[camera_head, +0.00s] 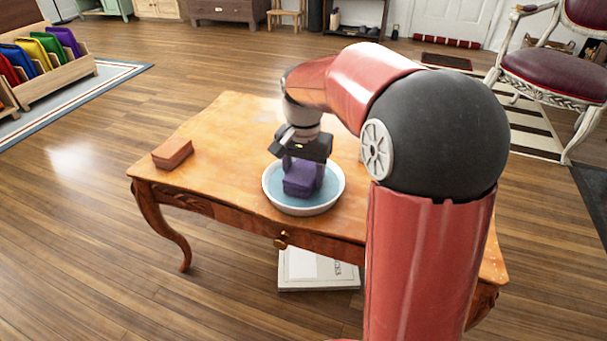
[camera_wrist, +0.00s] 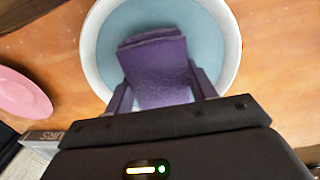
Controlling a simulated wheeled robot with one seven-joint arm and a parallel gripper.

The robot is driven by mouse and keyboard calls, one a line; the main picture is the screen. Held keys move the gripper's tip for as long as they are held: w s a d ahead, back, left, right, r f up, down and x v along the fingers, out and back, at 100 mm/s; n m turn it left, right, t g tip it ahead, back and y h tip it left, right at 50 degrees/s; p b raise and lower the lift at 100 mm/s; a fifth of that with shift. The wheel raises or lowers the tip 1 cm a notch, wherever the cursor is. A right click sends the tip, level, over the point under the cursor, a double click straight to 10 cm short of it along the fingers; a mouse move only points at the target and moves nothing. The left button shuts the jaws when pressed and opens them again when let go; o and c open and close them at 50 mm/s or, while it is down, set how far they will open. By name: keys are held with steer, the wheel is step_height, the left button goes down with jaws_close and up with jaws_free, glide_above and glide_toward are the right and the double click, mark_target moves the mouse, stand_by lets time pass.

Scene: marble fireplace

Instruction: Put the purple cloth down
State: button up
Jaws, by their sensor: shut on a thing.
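The purple cloth (camera_head: 300,182) is a folded block held between the fingers of my gripper (camera_head: 303,172). In the wrist view the cloth (camera_wrist: 157,72) sits between the two fingers of my gripper (camera_wrist: 160,85), which are shut on its sides. Below it is a round white bowl (camera_head: 334,198) with a blue inside, on the wooden table (camera_head: 225,130). The cloth is over the bowl's middle; I cannot tell whether it touches the bottom. The wrist view shows the bowl's rim (camera_wrist: 92,45) around it.
A brown-orange block (camera_head: 172,153) lies at the table's left side. The wrist view shows a pink round dish (camera_wrist: 22,92) at the left. A book (camera_head: 315,270) lies low below the table's front edge. Tabletop between block and bowl is clear.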

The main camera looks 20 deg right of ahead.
steer(key=o, duration=0.9)
steer(key=shift+f, duration=0.1)
